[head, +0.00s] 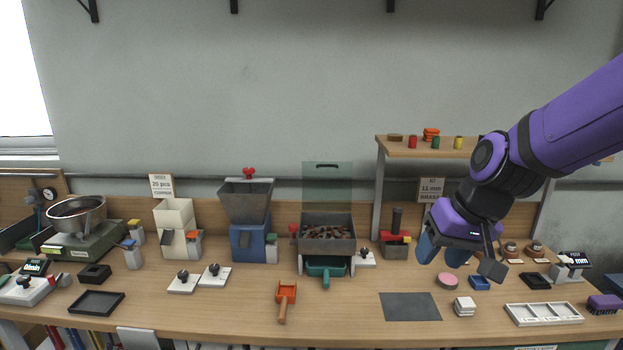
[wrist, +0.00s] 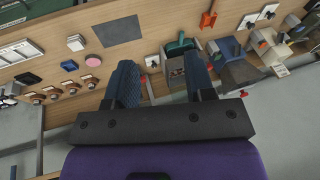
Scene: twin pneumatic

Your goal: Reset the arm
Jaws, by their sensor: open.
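My purple arm reaches in from the right in the head view. My gripper (head: 458,258) hangs above the right part of the workbench (head: 350,310), pointing down. In the wrist view its two dark blue fingers (wrist: 162,90) are apart with nothing held between them. Below and near it in the head view are a pink disc (head: 447,281) and a blue block (head: 479,283). I cannot tell the exact height of the fingers above the bench.
A hopper of brown pieces (head: 327,232) with a teal scoop stands mid-bench. An orange scoop (head: 286,296), grey mat (head: 410,307), white stack (head: 464,306) and white compartment tray (head: 543,314) lie in front. A raised shelf (head: 420,151) is behind. A blue hopper machine (head: 248,238) stands left.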

